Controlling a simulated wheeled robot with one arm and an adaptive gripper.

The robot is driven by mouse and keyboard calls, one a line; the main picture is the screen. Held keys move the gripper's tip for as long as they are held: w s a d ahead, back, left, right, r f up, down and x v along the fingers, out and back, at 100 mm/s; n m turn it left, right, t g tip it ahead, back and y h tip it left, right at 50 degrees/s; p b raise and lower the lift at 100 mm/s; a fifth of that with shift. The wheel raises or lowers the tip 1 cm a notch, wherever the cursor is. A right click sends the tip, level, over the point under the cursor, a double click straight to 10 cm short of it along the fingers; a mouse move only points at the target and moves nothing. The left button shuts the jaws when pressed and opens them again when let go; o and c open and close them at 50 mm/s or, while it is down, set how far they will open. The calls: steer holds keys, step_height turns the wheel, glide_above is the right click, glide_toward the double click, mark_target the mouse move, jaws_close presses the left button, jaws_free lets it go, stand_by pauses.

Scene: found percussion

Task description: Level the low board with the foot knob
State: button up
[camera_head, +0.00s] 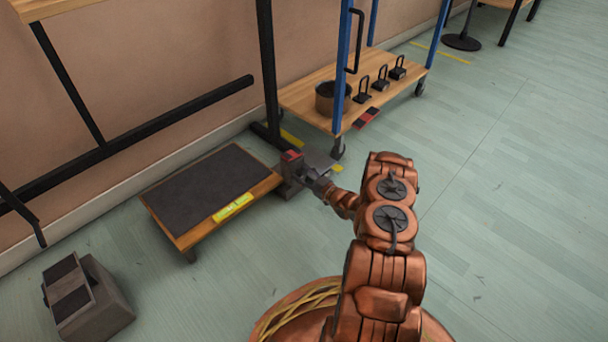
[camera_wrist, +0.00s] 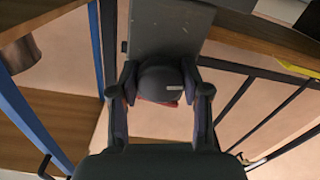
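The low board (camera_head: 184,235) is a wooden platform with a dark mat and a yellow strip (camera_head: 233,207) along its front edge. It stands low over the floor by the wall; I cannot tell its exact tilt. My gripper (camera_head: 306,173) is at the board's right end, beside a small grey block with a red top (camera_head: 290,156). In the wrist view, a dark round foot knob (camera_wrist: 160,82) with a small pale mark sits between my gripper's fingertips (camera_wrist: 160,72). Both fingers appear to press its sides. The knob is hidden in the head view.
A wooden cart (camera_head: 306,96) with blue posts stands behind my gripper, carrying a pot (camera_head: 325,98) and several dark handled weights. A black upright post (camera_head: 267,70) rises close by. A grey box (camera_head: 98,305) sits at lower left. The right floor is clear.

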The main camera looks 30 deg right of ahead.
steer(key=c, duration=0.5)
steer(key=shift+m+p, duration=0.3)
steer(key=shift+p, duration=0.05)
steer(key=shift+r+m+p, duration=0.15)
steer(key=shift+m+p, duration=0.75)
steer(key=shift+p, duration=0.05)
steer(key=shift+m+p, duration=0.55)
steer(key=shift+m, duration=0.35)
steer(key=m+p, duration=0.1)
steer(key=m, duration=0.4)
steer(key=shift+s, duration=0.1)
steer(key=m, duration=0.5)
steer(key=shift+a, duration=0.1)
steer(key=shift+m, duration=0.5)
